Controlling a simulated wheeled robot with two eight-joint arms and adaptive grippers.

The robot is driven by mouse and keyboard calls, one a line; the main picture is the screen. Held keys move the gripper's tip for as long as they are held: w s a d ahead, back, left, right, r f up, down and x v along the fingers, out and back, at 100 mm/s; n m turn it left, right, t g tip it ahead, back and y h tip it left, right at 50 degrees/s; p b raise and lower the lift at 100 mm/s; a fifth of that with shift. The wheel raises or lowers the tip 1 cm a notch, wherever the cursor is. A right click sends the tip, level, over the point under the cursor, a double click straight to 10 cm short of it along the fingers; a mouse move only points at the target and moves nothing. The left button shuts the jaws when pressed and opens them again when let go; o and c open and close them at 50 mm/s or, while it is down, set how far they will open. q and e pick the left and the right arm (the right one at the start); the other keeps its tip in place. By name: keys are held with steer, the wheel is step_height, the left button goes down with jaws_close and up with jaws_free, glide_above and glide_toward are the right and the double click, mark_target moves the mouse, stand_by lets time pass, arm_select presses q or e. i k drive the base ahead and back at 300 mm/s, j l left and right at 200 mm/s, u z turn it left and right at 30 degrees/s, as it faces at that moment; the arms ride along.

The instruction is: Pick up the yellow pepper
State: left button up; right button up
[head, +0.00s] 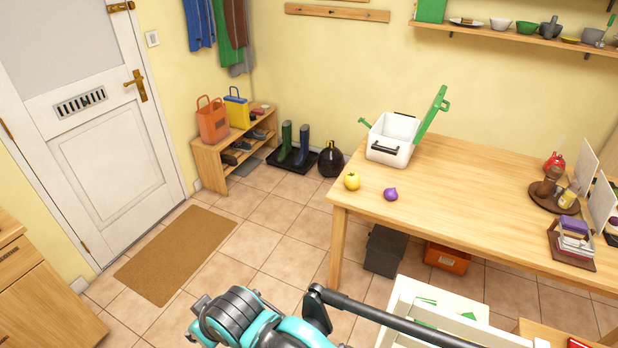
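A small round yellow vegetable (352,181), which looks like the yellow pepper, sits on the wooden table (470,205) near its left front corner. It stands just in front of a white cool box and to the left of a purple onion-like vegetable (390,194), apart from both. Nothing covers it. Teal and dark arm parts of mine show at the bottom of the head view, well below and in front of the table. No gripper fingers can be made out in this view.
The white cool box (391,148) stands with its green lid (433,112) raised. A brown tray (553,199) with bottles and a stack of books (574,243) stand at the table's right. A dark bin (385,251) and an orange crate (447,258) sit below. The table's middle is clear.

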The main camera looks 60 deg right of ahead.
mark_target(353, 180)
steer(key=i+z, duration=0.25)
steer(key=i, duration=0.2)
steer(key=i+j+z, duration=0.2)
steer(key=i, duration=0.25)
steer(key=i+l+z, duration=0.2)
steer(key=z, duration=0.25)
steer(key=i+z, duration=0.75)
steer(key=z, duration=0.15)
steer(key=i+j+z, duration=0.1)
steer(key=i+z, duration=0.2)
steer(key=z, duration=0.15)
steer(key=i+j+z, duration=0.2)
steer(key=z, duration=0.25)
steer(key=i+z, duration=0.25)
steer(key=z, duration=0.25)
steer(key=i+j+z, duration=0.2)
steer(key=z, duration=0.25)
steer(key=i+j+z, duration=0.3)
steer(key=z, duration=0.2)
steer(key=i+j+z, duration=0.15)
steer(key=j+z, duration=0.15)
steer(key=z, duration=0.15)
